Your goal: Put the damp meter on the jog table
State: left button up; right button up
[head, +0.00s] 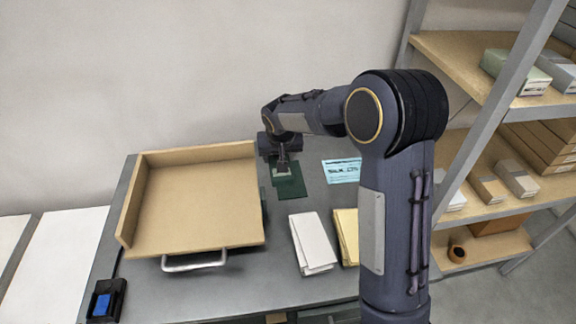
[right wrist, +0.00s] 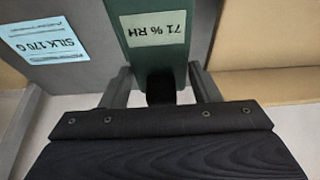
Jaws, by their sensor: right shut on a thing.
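The damp meter (head: 290,189) is a dark green, flat piece with a pale label. In the right wrist view the damp meter (right wrist: 158,55) shows "71 % RH" on that label. My right gripper (head: 283,163) is shut on it, with a finger on each side. I cannot tell whether the meter touches the grey tabletop. The jog table (head: 195,200) is a tan tray with raised walls at its back and left and a metal handle in front. It stands just left of the meter, and nothing lies on it. My left gripper is not in view.
A blue "SILK" card (head: 342,171) lies right of the meter. White (head: 312,243) and yellow (head: 346,235) paper stacks lie in front. A black box with a blue top (head: 104,303) is at front left. Shelves (head: 480,165) with boxes stand at right.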

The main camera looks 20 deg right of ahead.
aim_at(288, 158)
jog(key=w+d+f, duration=0.1)
jog(key=f, duration=0.1)
jog(key=w+d+f+b, duration=0.1)
jog(key=f, duration=0.1)
jog(key=w+d+f+b, duration=0.1)
jog(key=d, duration=0.1)
jog(key=shift+w+f, duration=0.2)
jog(key=shift+f, duration=0.2)
jog(key=f, duration=0.1)
jog(key=f+b, duration=0.2)
jog(key=shift+w+d+f, duration=0.15)
jog(key=shift+d+f, duration=0.1)
jog(key=shift+f, duration=0.05)
jog(key=shift+r, duration=0.1)
jog(key=o, duration=1.1)
